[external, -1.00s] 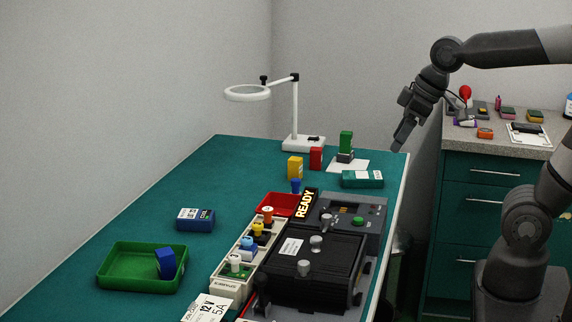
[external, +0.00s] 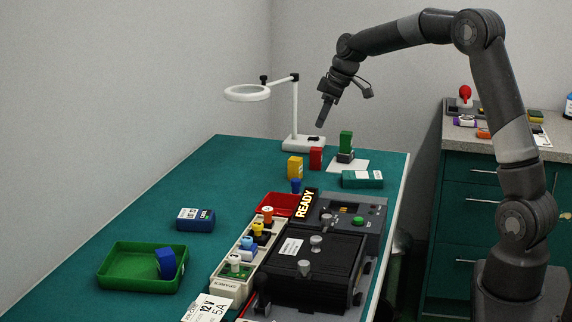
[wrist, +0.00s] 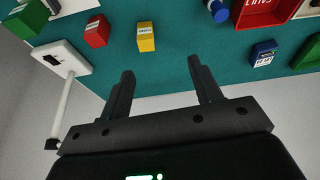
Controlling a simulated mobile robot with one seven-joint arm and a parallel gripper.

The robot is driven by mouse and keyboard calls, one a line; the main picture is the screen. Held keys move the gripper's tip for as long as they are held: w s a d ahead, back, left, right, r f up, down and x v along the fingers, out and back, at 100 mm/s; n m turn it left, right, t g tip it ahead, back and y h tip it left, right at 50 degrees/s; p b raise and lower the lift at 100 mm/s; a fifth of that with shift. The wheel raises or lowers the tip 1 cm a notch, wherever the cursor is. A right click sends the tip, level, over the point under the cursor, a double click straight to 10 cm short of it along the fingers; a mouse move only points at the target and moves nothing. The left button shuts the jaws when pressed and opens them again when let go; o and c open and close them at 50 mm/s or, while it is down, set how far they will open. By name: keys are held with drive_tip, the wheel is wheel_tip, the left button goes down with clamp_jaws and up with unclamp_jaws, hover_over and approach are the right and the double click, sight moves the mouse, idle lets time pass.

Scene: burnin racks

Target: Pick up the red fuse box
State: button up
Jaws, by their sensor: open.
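The red fuse box (external: 316,158) stands upright on the green table at the back, between a yellow box (external: 295,167) and a green block on a small dark stand. In the wrist view the red fuse box (wrist: 97,31) is at the upper left, beside the yellow box (wrist: 146,37). My gripper (external: 323,124) hangs above the back of the table, over the red fuse box in the picture and apart from it. In the wrist view the fingers of my gripper (wrist: 160,78) are spread, with nothing between them.
A white magnifier lamp (external: 294,110) stands close behind the boxes, its post near my gripper in the picture. A green block (external: 346,142) and a teal box (external: 362,179) are to the right. A red tray (external: 277,203) and a black test unit (external: 312,265) are nearer.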

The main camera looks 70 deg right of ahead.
approach(320, 149)
drive_tip(key=f, duration=0.2)
drive_tip(key=x, duration=0.5)
drive_tip(key=shift+w+d+f, duration=0.1)
drive_tip(key=shift+w+f, duration=0.2)
drive_tip(key=shift+w+x, duration=0.15)
drive_tip(key=shift+x, duration=1.2)
drive_tip(key=shift+w+x, duration=0.15)
drive_tip(key=shift+x, duration=1.15)
drive_tip(key=shift+r, duration=0.1)
drive_tip(key=shift+c, duration=0.5)
drive_tip(key=c, duration=1)
drive_tip(key=shift+o, duration=0.2)
